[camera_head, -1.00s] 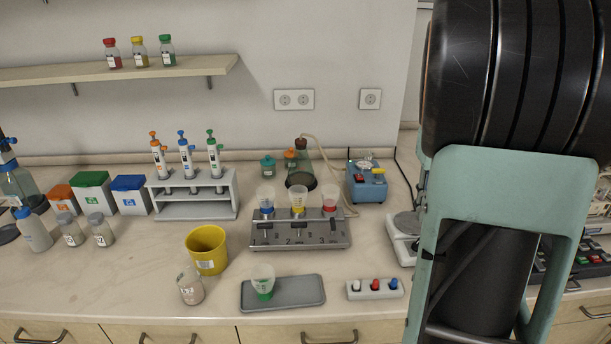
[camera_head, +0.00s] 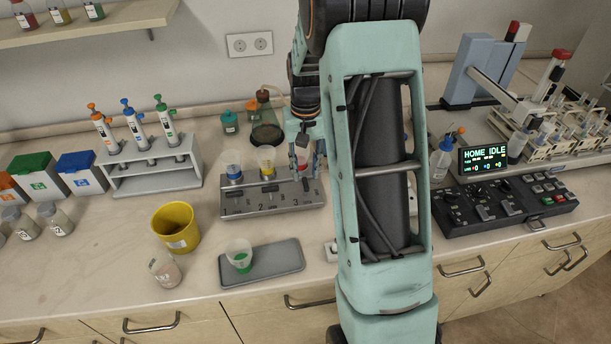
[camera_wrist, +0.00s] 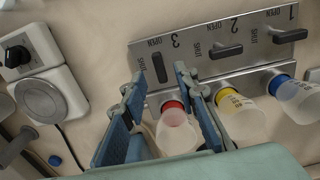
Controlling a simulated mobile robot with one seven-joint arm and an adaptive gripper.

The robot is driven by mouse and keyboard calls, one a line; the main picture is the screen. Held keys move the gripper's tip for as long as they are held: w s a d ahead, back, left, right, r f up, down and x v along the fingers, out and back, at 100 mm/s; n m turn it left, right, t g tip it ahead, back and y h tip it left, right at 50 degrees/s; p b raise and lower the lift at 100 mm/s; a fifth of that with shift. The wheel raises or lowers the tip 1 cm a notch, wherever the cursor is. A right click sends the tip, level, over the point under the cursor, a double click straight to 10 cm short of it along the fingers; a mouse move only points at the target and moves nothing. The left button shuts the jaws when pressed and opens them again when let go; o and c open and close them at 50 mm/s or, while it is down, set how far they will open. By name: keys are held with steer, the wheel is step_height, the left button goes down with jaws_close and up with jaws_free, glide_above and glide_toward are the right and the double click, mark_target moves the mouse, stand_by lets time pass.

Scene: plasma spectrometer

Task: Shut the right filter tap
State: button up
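The grey filter manifold (camera_head: 262,205) stands on the bench with numbered taps 1, 2 and 3. The right tap's black handle (camera_wrist: 158,68), beside the 3, lies along the OPEN direction in the wrist view. The middle tap (camera_wrist: 226,51) and left tap (camera_wrist: 290,36) lie crosswise, toward SHUT. My gripper (camera_wrist: 160,82) is open, its two blue-grey fingers apart, with tips either side of the right tap; contact is unclear. The red-ringed filter cup (camera_wrist: 174,117) shows between the fingers. In the head view my gripper (camera_head: 303,145) is over the manifold's right end, partly hiding it.
Blue-ringed (camera_head: 233,170) and yellow-ringed (camera_head: 266,160) cups stand on the manifold. A yellow bin (camera_head: 175,228) and a grey tray (camera_head: 285,262) with a green-bottomed cup (camera_head: 240,258) are in front. A control panel (camera_head: 505,204) is at right.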

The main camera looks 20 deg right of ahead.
mark_target(306, 182)
steer(key=shift+f, duration=1.65)
jaws_close()
